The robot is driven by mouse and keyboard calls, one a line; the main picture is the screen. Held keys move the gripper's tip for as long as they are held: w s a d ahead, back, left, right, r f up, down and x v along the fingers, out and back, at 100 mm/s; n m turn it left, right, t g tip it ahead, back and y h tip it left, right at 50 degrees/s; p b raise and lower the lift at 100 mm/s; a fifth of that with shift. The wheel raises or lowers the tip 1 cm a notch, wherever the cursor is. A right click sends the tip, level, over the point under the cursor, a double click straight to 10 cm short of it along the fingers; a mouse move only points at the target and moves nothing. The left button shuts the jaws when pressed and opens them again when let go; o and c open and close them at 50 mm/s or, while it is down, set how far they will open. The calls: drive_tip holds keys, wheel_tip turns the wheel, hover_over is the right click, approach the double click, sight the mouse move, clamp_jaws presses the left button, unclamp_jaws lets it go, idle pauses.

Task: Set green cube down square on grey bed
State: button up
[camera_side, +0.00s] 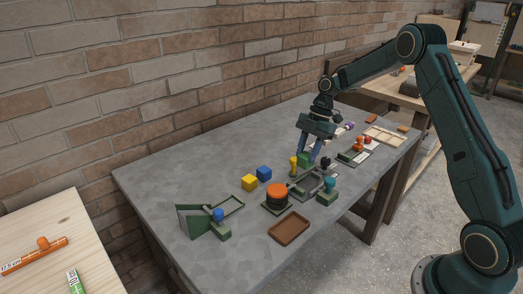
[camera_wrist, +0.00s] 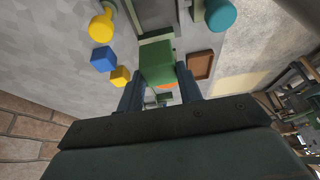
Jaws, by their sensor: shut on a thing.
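The green cube (camera_side: 304,159) is between the blue fingers of my gripper (camera_side: 309,151) in the side view. In the wrist view the green cube (camera_wrist: 157,62) fills the gap between both fingertips (camera_wrist: 160,84), and my gripper is shut on it. A grey bed (camera_side: 313,184) with dark raised parts lies just below and in front of the cube in the side view. The cube appears to be above or beside the bed's far end; I cannot tell whether they touch. The cube and fingers hide part of what lies beneath.
A yellow knob (camera_side: 293,164) stands close left of the cube, and a dark knob (camera_side: 325,162) close right. A teal knob (camera_side: 329,183), orange round button (camera_side: 277,191), brown tray (camera_side: 289,229), blue cube (camera_side: 264,173) and yellow cube (camera_side: 249,182) are around. The table's left back is clear.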

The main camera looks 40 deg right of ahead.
sight(306, 163)
drive_tip(key=shift+f, duration=2.2)
drive_tip(key=shift+f, duration=0.1)
drive_tip(key=shift+f, duration=2.05)
drive_tip(key=o, duration=1)
drive_tip(key=shift+f, duration=0.15)
drive_tip(key=shift+c, duration=0.2)
drive_tip(key=v, duration=1.2)
